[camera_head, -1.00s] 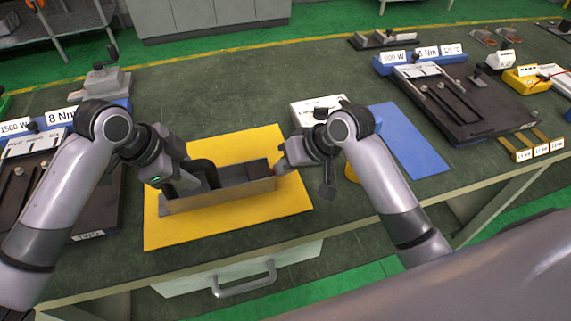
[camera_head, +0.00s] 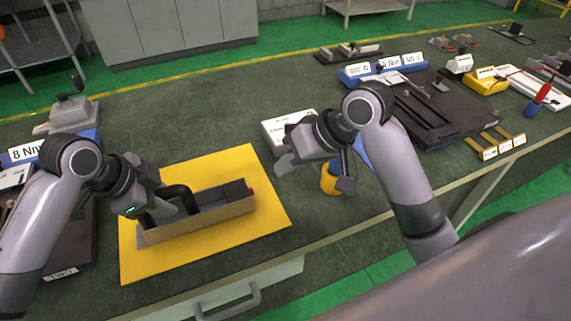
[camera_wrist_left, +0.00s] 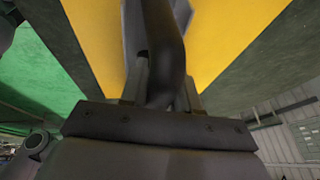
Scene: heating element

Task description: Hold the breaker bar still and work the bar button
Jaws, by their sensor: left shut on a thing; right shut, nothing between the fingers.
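The breaker bar (camera_head: 205,219) is a long grey channel-shaped body with a dark block at its right end. It lies on the yellow mat (camera_head: 140,262). A small red button (camera_head: 251,190) shows at the bar's right end. My left gripper (camera_head: 160,212) is shut on the bar's black curved handle (camera_head: 178,192); the left wrist view shows this handle (camera_wrist_left: 163,50) between the fingers. My right gripper (camera_head: 284,164) is shut and empty, to the right of and apart from the button, near the mat's right edge.
A white box (camera_head: 275,135) stands behind my right gripper. A yellow round object (camera_head: 328,180) and a blue mat (camera_head: 361,150) are partly hidden by my right arm. A black fixture (camera_head: 450,115) is at right.

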